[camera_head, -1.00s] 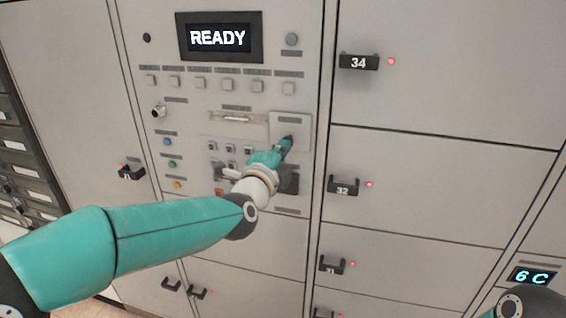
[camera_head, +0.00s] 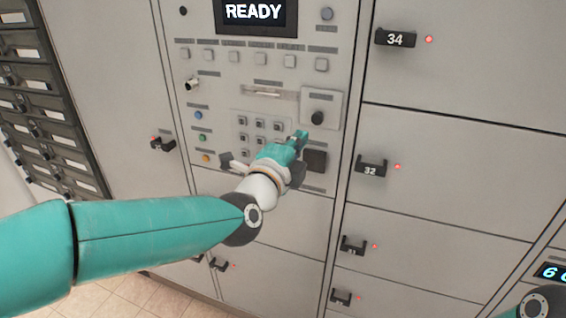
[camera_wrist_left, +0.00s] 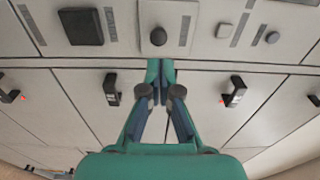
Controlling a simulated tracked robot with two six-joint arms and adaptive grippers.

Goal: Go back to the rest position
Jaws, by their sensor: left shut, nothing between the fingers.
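My left gripper (camera_head: 299,140) is in front of the control panel (camera_head: 225,88), just below a dark round knob (camera_head: 317,118) on a light square plate. In the left wrist view its two fingertips (camera_wrist_left: 160,68) meet, with nothing between them, and the knob (camera_wrist_left: 158,37) shows beyond them, apart from the tips. My left arm (camera_head: 150,232) reaches in from the left. At the lower right corner only a dark and teal part of my right arm (camera_head: 537,303) shows; its gripper is out of view.
The panel has a READY screen (camera_head: 254,12), a keypad (camera_head: 259,132) and a dark square (camera_head: 315,160) close to the gripper. Lockers with black handles, such as 34 (camera_head: 396,38) and 32 (camera_head: 371,168), stand at right. Dark mail slots (camera_head: 45,105) are at left; tiled floor (camera_head: 130,298) is below.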

